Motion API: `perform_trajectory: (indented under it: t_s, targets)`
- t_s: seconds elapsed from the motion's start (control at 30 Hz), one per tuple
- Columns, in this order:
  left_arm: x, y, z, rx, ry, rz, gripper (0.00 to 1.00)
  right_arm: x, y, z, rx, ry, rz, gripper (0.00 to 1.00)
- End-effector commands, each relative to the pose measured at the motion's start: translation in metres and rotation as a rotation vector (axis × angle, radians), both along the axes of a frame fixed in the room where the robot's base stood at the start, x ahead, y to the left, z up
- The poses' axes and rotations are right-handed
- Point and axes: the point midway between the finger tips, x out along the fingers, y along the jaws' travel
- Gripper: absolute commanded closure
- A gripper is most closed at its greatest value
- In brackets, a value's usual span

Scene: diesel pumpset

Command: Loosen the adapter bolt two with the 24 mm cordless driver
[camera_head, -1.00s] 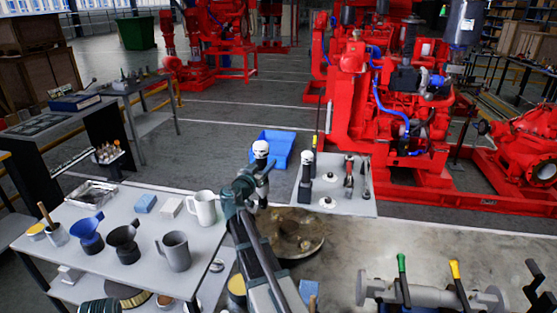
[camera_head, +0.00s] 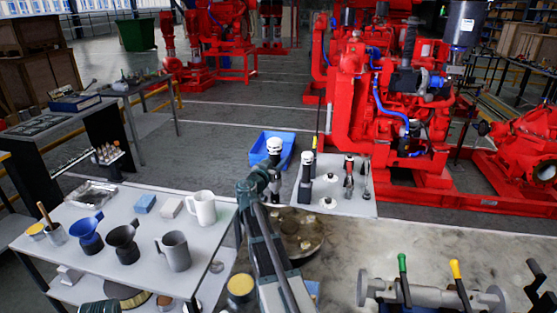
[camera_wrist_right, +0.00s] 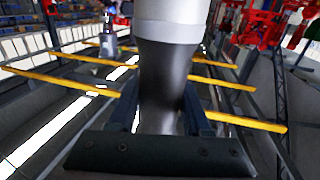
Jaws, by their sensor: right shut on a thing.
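My right gripper (camera_head: 265,181) is shut on the dark body of a cordless driver with a white top (camera_head: 274,146). The driver is upright, in front of the blue bin. In the right wrist view, the driver's black grip (camera_wrist_right: 165,85) and pale collar stand between the fingers. Its size marking cannot be read. A similar white-topped driver (camera_head: 307,158) stands on the pale tray (camera_head: 335,206). A round brown metal part with several raised stubs (camera_head: 304,232) lies beside my right arm. I cannot pick out adapter bolt two.
The blue bin (camera_head: 262,144) is behind the held driver. The red pumpset (camera_head: 390,130) stands beyond the tray. The left table (camera_head: 95,262) holds jugs and funnels. A metal pipe part with green and yellow levers (camera_head: 430,296) lies at front right.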

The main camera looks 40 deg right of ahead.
Motion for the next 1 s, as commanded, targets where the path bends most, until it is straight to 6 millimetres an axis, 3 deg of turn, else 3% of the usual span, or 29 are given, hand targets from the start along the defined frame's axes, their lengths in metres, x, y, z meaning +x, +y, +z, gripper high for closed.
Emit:
perform_trajectory:
  t_s: [0.43, 1.0]
  targets:
    - [0.000, 0.000, -0.040, 0.000, 0.000, 0.000, 0.29, 0.000, 0.000, -0.040, -0.001, 0.000, 0.000, 1.00]
    - [0.000, 0.000, -0.041, 0.000, 0.000, 0.000, 0.29, 0.000, 0.000, -0.041, -0.001, 0.000, 0.000, 1.00]
